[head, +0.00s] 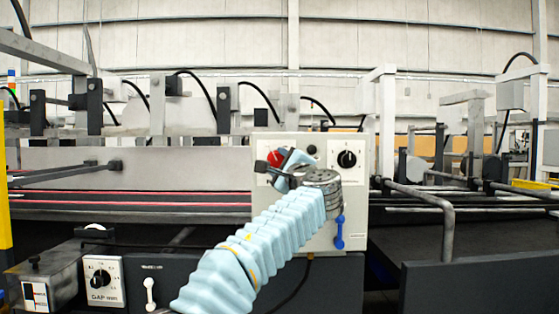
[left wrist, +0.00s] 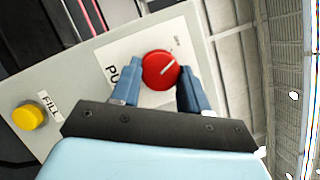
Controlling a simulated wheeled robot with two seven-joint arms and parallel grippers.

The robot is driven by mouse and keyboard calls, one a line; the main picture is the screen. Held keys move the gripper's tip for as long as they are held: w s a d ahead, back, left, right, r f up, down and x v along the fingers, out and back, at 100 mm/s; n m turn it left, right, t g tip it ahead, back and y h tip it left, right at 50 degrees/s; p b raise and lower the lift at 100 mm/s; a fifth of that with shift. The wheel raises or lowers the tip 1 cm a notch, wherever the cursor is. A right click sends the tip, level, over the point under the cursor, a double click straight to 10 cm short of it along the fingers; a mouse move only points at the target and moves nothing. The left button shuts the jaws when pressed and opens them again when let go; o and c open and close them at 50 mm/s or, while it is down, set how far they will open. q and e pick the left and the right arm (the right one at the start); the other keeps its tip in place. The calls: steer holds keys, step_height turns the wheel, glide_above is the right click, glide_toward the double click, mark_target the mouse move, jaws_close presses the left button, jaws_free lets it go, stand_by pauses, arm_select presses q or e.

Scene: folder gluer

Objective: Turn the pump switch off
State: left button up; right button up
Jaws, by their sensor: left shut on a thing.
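The pump switch is a round red knob (left wrist: 161,70) with a white pointer line, on a white label plate (left wrist: 113,52) whose partly covered lettering begins "PU". In the left wrist view its line slants up to the right. It also shows in the head view as a red knob (head: 275,158) on the grey control box (head: 325,245), partly behind my gripper. My left gripper (left wrist: 161,82) has its two blue fingers on either side of the knob, shut on it. In the head view the left gripper (head: 287,162) reaches the box's upper left. My right gripper is not in view.
A black knob (head: 347,159) sits right of the pump switch, and a blue lever (head: 340,232) below it. A yellow button (left wrist: 29,116) marked "FILL" shows in the wrist view. A GAP dial (head: 103,280) is at lower left. Metal rails (head: 440,205) stand at right.

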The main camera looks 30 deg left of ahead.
arm_select(q)
steer(key=shift+n+g+p, duration=0.35)
steer(key=shift+n+g, duration=0.25)
steer(key=shift+n, duration=0.5)
steer(key=o, duration=1)
steer(key=shift+o, duration=0.2)
steer(key=shift+d, duration=0.1)
steer(key=b+v, duration=0.3)
steer(key=v, duration=1)
steer(key=shift+s+d+b, duration=0.25)
steer(key=shift+b, duration=0.15)
